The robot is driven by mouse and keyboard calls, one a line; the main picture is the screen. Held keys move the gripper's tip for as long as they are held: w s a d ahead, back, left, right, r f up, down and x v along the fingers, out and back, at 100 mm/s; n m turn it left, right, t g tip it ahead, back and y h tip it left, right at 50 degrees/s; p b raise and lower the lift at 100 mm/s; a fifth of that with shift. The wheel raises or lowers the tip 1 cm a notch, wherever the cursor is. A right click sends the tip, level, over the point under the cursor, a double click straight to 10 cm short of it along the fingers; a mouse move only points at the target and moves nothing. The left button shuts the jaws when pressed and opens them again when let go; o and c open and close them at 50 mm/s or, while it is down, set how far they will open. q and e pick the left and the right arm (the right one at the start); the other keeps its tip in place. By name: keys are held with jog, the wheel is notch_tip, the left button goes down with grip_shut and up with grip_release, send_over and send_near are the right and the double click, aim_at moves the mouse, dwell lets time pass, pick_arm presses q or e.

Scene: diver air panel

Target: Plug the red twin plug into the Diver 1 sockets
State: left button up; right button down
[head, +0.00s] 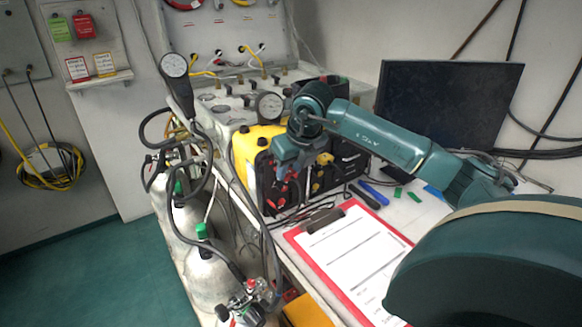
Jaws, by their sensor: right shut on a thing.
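A yellow and black box unit (242,160) stands on the bench, its dark front face turned toward the right. Small red parts (281,189) show at this face, just below my right gripper; I cannot tell which are the red twin plug and which are sockets or knobs. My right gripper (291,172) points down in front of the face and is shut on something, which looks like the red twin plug. The jaws and wrist hide part of the face, and the Diver 1 label cannot be read. My left gripper is out of view.
A red clipboard (292,239) with paper lies in front of the unit. Dark cables, a black marker and a blue marker (373,192) lie nearby. A monitor (440,100) stands behind my right arm. Gas cylinders (207,270) with hoses stand left of the bench.

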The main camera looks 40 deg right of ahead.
jog(key=shift+w, duration=0.3)
dwell(0.4)
jog(key=c, duration=1)
grip_release()
jog(key=v, duration=1.3)
jog(key=shift+b, duration=0.35)
jog(key=shift+s+r, duration=0.1)
